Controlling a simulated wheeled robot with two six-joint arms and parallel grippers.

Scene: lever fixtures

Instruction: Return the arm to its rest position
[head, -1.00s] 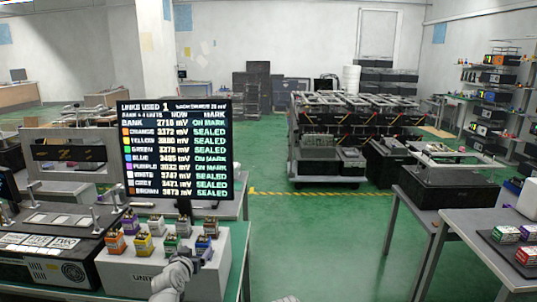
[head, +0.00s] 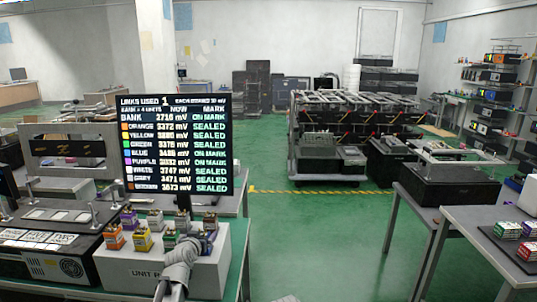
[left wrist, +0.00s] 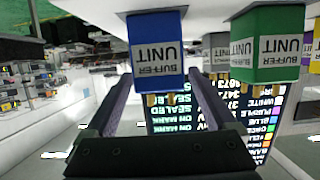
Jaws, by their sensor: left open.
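My left arm reaches in from the bottom of the head view. Its left gripper (head: 204,240) is at the right end of the row of small units, by the blue unit, which it largely covers. In the left wrist view, upside down, the open left gripper (left wrist: 160,82) has one finger on each side of the blue buffer unit (left wrist: 157,50). I cannot tell whether the fingers touch it. The green buffer unit (left wrist: 265,45) stands beside it. My right gripper is not in view.
The orange unit (head: 114,237) and yellow unit (head: 143,239) stand on a white box (head: 125,264). A screen (head: 178,143) of readings stands close behind the units. A black case (head: 50,262) is at left. Green floor (head: 310,235) is open in the middle.

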